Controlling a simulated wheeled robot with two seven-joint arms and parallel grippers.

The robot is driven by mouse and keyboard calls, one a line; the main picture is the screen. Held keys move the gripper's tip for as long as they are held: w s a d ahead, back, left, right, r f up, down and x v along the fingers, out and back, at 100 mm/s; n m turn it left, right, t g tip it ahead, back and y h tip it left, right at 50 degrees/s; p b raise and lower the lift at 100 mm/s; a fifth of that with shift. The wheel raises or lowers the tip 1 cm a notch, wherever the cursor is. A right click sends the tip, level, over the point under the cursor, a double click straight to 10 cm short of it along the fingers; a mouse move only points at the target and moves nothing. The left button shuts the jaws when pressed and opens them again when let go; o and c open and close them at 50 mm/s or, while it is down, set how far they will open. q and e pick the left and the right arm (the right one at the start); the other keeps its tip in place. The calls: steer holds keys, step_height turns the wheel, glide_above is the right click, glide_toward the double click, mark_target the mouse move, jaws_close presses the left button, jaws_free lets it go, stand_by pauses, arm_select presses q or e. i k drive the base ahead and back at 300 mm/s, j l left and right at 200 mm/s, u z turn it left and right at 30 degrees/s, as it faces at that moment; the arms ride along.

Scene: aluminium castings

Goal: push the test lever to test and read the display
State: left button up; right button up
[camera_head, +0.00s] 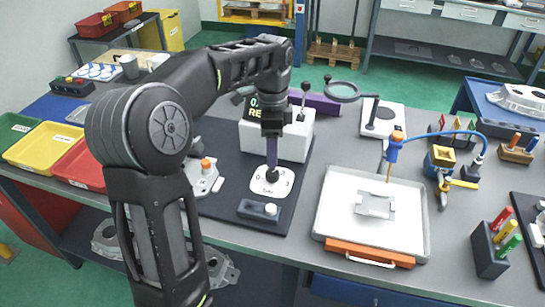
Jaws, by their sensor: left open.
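My left gripper (272,158) points down from above at the middle of the dark mat, its fingers just over or around the black knob of a lever on a white label plate (272,183). I cannot tell whether they touch it. The gripper is open. Behind it stands a white tester box (297,137) with a dark display (251,103). Green characters show there, a "0" and below it "RE"; my arm hides the rest. My right gripper is not in view.
A casting with an orange knob (203,180) lies left of the plate, and a small dark block with a white button (262,210) in front. Right are a white tray (330,215) with a metal part, a magnifier (342,91) and a marker holder (490,255). Colored bins (45,145) stand left.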

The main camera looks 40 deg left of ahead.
mark_target(305, 85)
steer(key=k, duration=1)
